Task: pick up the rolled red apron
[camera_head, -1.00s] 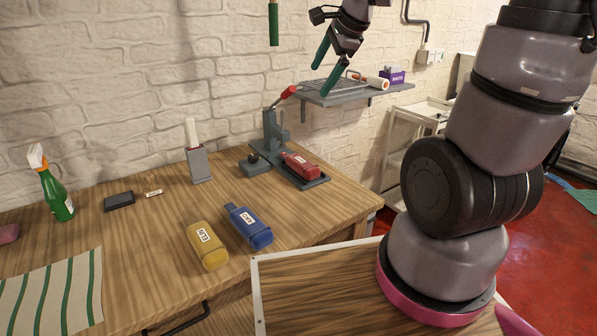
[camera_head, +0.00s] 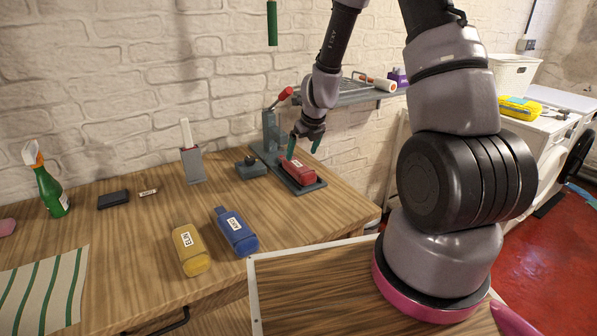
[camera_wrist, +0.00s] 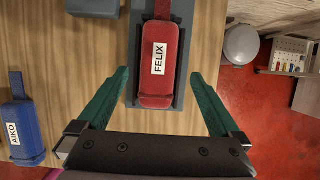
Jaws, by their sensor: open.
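The rolled red apron (camera_head: 300,172) lies on the grey base of a press-like stand at the right end of the wooden table. In the wrist view the red apron (camera_wrist: 160,80) carries a white label reading FELIX, with a narrower strap at its far end. My gripper (camera_head: 303,150) is above it, fingers pointing down. In the wrist view my gripper (camera_wrist: 160,75) is open, its green fingers apart on either side of the apron's near part. The apron appears untouched between them.
The grey stand (camera_head: 269,130) with a red-tipped lever rises just behind the apron. A blue roll (camera_head: 236,232) and a yellow roll (camera_head: 190,250) lie left on the table. A grey holder (camera_head: 193,166) stands farther back. A wall shelf (camera_head: 360,98) is behind my arm.

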